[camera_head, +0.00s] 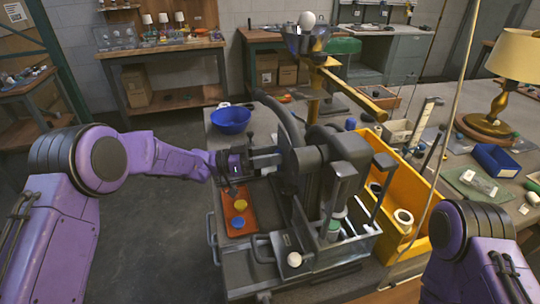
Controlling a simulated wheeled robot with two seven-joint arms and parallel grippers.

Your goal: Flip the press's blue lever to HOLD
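A dark grey machine that looks like the press (345,158) stands at the middle of the workbench in the head view. My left arm reaches in from the left, and its gripper (236,172) is at the press's left side, above an orange tray. The fingers are small and dark against the machine, so I cannot tell whether they are open or touch it. I cannot make out a blue lever or its position; it may be hidden by the gripper or the press. My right arm shows at the lower right, with its gripper out of view.
The orange tray (248,189) holds a yellow and a blue round piece. A blue bowl (230,120) sits behind it. A yellow bin (408,189) stands right of the press, and a grey caddy (345,247) in front. A brass lamp (500,85) stands at far right.

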